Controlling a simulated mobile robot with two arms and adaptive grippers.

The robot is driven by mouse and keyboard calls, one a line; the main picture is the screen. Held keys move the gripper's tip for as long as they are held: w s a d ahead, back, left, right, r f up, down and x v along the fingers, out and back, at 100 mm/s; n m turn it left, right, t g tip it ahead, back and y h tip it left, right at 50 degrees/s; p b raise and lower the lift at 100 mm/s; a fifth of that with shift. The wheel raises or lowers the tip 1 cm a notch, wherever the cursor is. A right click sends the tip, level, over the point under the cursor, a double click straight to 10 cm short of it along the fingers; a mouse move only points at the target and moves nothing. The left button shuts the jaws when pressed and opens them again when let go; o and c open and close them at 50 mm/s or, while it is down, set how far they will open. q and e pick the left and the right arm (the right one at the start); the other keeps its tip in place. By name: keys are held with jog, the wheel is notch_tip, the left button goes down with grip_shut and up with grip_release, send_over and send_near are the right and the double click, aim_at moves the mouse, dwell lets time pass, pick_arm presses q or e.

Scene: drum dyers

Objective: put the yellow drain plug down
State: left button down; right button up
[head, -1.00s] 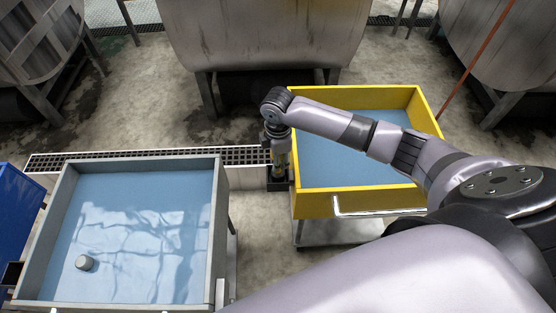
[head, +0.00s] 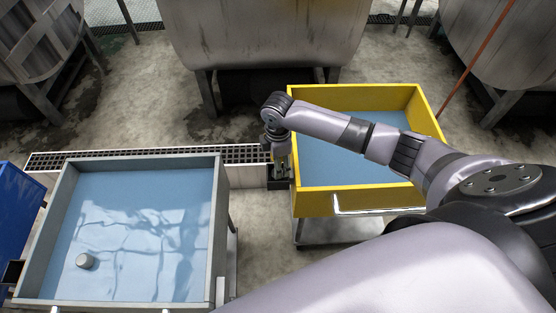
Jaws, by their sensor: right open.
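My right gripper (head: 281,172) points down beside the left wall of the yellow tub (head: 318,201). It is open, just above a small black holder (head: 278,185) at that tub's left side. The yellow drain plug cannot be made out clearly; a small yellowish patch shows around the gripper, but I cannot tell whether it is the plug. My left gripper is not in view.
A blue container (head: 16,215) is at the left edge. Large metal drums (head: 265,35) stand at the back.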

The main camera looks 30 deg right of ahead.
notch_tip(320, 180, up, 12)
jog(key=shift+r+b, duration=0.15)
jog(key=shift+b, duration=0.5)
dwell(0.3)
